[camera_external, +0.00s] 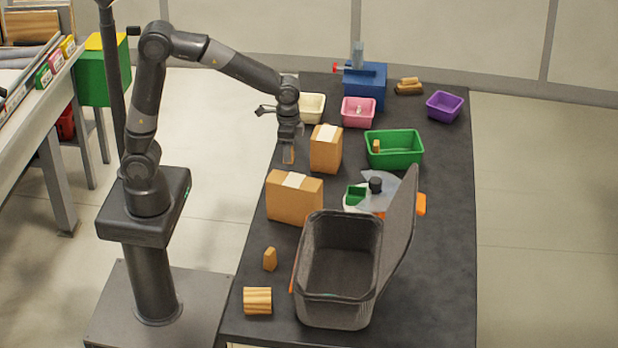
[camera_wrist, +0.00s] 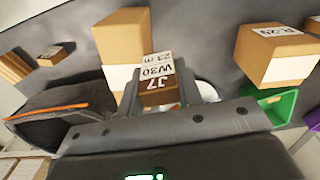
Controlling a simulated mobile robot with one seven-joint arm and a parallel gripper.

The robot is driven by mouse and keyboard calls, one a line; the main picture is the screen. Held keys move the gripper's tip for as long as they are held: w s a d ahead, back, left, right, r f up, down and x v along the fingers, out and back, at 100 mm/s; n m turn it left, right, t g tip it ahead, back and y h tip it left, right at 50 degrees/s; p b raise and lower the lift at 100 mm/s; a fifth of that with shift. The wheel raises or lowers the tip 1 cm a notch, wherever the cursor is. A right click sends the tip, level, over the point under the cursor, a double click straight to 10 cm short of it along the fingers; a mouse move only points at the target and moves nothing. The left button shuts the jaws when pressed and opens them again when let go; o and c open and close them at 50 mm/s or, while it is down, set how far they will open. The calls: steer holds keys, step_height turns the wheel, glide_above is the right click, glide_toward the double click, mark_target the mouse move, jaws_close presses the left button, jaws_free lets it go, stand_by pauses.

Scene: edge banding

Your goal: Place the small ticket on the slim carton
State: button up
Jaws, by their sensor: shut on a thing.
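My gripper (camera_external: 289,155) points down above the left edge of the dark table and is shut on a small brown block with a white printed label, which I take as the small ticket (camera_wrist: 157,92). Its label sits between my fingertips in the wrist view. A narrower upright carton (camera_external: 325,155), likely the slim carton, stands just right of my gripper with a pale strip on top; it shows at the right of the wrist view (camera_wrist: 272,62). A wider carton (camera_external: 294,205) stands nearer the front, and is partly hidden behind the held block in the wrist view (camera_wrist: 120,42).
A dark open bin (camera_external: 338,310) with a raised lid fills the front. A small brown block (camera_external: 270,259) and a striped wooden block (camera_external: 257,300) lie left of it. Green (camera_external: 394,158), pink (camera_external: 358,113), cream (camera_external: 314,100) and purple (camera_external: 445,106) bins stand farther back.

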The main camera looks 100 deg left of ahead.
steer(key=s+d+r, duration=0.2)
steer(key=d+r, duration=0.2)
steer(key=d, duration=0.4)
steer(key=s+d+r, duration=0.1)
steer(key=d+r, duration=0.4)
steer(key=d, duration=0.3)
glide_above(294, 180)
step_height(294, 180, down, 7)
steer(key=shift+f, duration=2.1)
steer(key=o, duration=0.9)
steer(key=shift+f, duration=0.1)
steer(key=shift+o, duration=0.2)
step_height(294, 180, up, 12)
steer(key=s+t, duration=0.5)
steer(key=s, duration=1.9)
steer(key=shift+d+f+t, duration=0.25)
steer(key=shift+f+t, duration=0.05)
steer(key=shift+f, duration=0.15)
